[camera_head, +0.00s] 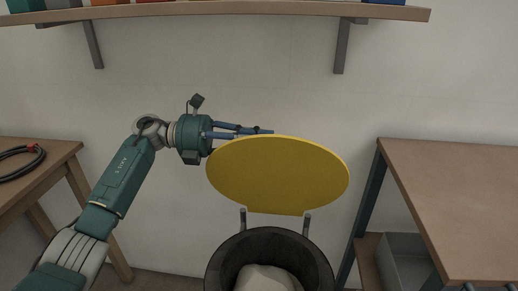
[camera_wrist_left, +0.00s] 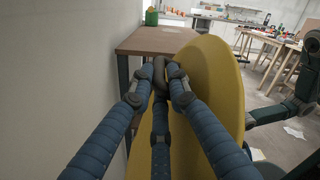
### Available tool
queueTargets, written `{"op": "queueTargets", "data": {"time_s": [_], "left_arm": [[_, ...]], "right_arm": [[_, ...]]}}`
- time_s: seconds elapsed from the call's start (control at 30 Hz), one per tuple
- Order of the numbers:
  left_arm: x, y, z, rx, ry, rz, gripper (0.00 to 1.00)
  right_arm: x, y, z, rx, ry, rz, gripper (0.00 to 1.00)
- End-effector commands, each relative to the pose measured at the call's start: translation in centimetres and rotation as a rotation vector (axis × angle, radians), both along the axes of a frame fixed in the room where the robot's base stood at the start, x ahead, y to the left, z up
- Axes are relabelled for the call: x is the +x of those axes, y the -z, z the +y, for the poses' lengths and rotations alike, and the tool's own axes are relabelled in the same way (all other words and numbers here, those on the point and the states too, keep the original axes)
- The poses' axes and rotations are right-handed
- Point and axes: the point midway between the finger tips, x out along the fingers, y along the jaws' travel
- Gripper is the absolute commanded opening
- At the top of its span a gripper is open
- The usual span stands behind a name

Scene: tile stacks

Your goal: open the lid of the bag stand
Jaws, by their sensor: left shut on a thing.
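The yellow round lid (camera_head: 278,176) stands raised, nearly upright, behind the opening of the dark bag stand (camera_head: 216,266). Two grey hinge arms join its lower edge to the stand. A pale bag shows inside the open mouth. My left gripper (camera_head: 262,131) is at the lid's upper back edge, its fingers partly hidden behind the lid. In the left wrist view, its blue fingers close on a dark handle (camera_wrist_left: 160,70) beside the lid face (camera_wrist_left: 215,85). My right gripper is not in view.
A wooden table (camera_head: 455,195) stands at the right, with a grey bin (camera_head: 405,262) under it. Another table (camera_head: 45,155) at the left carries a dark cable loop (camera_head: 20,163). A shelf (camera_head: 220,12) crosses the wall above. The wall is close behind the lid.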

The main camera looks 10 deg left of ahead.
Motion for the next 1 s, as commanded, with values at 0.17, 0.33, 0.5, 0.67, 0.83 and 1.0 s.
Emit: {"op": "queueTargets", "data": {"time_s": [0.17,0.33,0.5,0.67,0.83,1.0], "left_arm": [[0.58,-0.13,0.04,0.0,-0.001,0.017,0.0],[0.64,-0.09,0.05,0.0,-0.002,0.02,0.0],[0.62,-0.07,0.05,0.0,-0.002,0.02,0.0],[0.59,-0.06,0.04,0.0,-0.002,0.02,0.33],[0.56,-0.06,0.02,0.0,0.0,0.02,0.33],[0.62,-0.07,0.75,0.0,-0.002,0.021,0.33]], "right_arm": [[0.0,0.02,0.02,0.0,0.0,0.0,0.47],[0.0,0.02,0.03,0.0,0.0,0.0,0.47],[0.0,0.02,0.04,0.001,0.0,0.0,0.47],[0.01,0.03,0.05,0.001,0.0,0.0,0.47],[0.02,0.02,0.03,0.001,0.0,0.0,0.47],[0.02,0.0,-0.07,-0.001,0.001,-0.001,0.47]]}}
